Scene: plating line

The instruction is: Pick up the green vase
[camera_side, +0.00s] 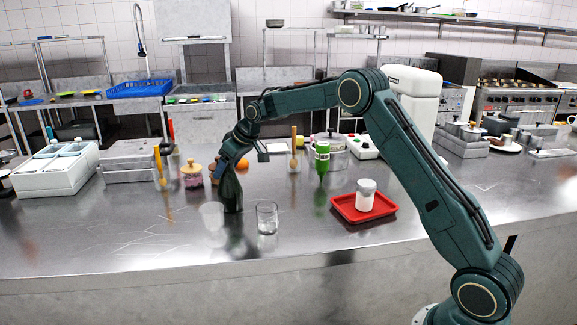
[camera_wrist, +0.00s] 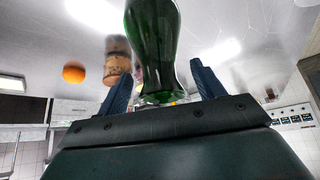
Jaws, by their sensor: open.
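The dark green glass vase (camera_side: 231,194) stands upright on the steel counter in the side view, directly below my gripper (camera_side: 228,172). In the wrist view the vase (camera_wrist: 155,35) lies between the two blue fingers of my gripper (camera_wrist: 160,72). The fingers are open, one on either side of the vase's narrow upper part, and gaps show between them and the glass. In the side view the fingers overlap the top of the vase and hide it.
A clear glass (camera_side: 267,218) stands close right of the vase. A jar with a wooden lid (camera_side: 192,176) and an orange (camera_side: 242,164) are behind it. A red tray (camera_side: 345,211) holding a white jar (camera_side: 366,198) and a green bottle (camera_side: 322,163) are farther right. The front-left counter is clear.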

